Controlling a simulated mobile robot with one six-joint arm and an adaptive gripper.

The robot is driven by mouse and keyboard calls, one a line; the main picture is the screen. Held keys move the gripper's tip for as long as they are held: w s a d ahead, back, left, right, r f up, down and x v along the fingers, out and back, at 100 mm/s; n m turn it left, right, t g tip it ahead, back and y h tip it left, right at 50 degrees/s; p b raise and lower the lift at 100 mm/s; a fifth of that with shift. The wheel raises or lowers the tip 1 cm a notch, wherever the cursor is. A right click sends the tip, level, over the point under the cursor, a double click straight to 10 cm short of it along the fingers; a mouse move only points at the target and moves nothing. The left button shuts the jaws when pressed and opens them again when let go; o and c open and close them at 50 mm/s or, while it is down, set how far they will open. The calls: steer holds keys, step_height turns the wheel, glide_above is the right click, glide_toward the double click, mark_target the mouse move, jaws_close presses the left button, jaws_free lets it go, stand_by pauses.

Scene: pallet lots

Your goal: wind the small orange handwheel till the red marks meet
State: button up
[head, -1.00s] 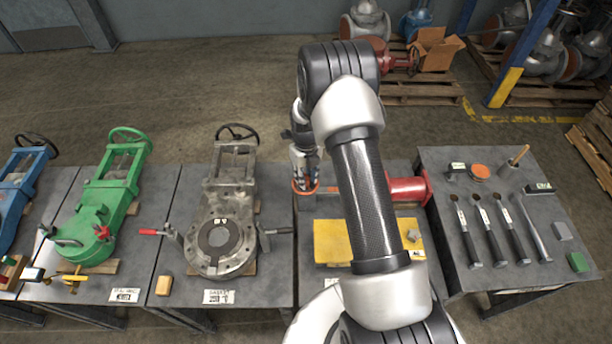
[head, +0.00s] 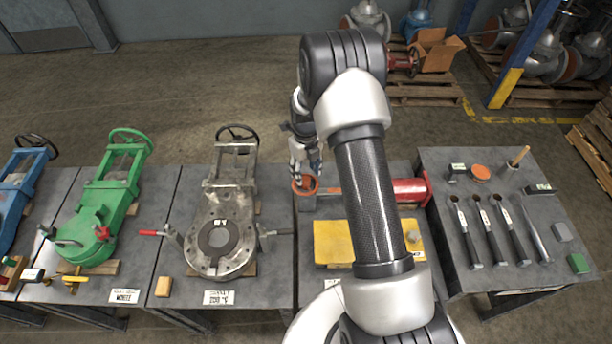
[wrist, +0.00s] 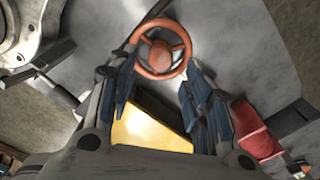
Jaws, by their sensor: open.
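The small orange handwheel (head: 305,185) sits at the left end of a shaft on the bench. It also shows in the wrist view (wrist: 163,50), with its rim and spokes clear. A red flanged body (head: 410,190) lies to the right on the same line; my arm hides part of what is between. My gripper (head: 306,168) is open and empty, just above and behind the wheel in the head view. In the wrist view my fingertips (wrist: 160,72) are spread near the wheel's lower rim; contact cannot be told. I cannot make out the red marks.
A yellow block (head: 330,243) lies in front of the shaft. A grey valve (head: 217,235) and a green valve (head: 105,200) stand to the left. A tool table (head: 510,230) with several wrenches is to the right. Open floor lies behind the benches.

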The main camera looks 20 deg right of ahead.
step_height(320, 180, up, 9)
steer(key=shift+f, duration=0.2)
steer(key=shift+r, duration=0.1)
stand_by(0.4)
step_height(320, 180, up, 11)
steer(key=n+t, duration=0.1)
steer(key=n, duration=0.6)
glide_above(306, 180)
steer(key=s+a, duration=0.3)
steer(key=s, duration=0.1)
steer(key=s+a+r+n+t, duration=0.1)
steer(key=s+a+r+n, duration=0.3)
steer(key=s+r+n, duration=0.4)
steer(key=s+a+r+n+t, duration=0.1)
steer(key=s+a+r+n, duration=0.1)
steer(key=s+n, duration=0.7)
steer(key=s+a+r+n+t, duration=0.1)
steer(key=s+a+r+n, duration=0.1)
steer(key=s+n, duration=0.7)
steer(key=shift+s+r+n+t, duration=0.3)
steer(key=shift+r+n, duration=0.3)
steer(key=shift+r, duration=0.3)
steer(key=shift+w, duration=0.1)
steer(key=shift+c, duration=0.5)
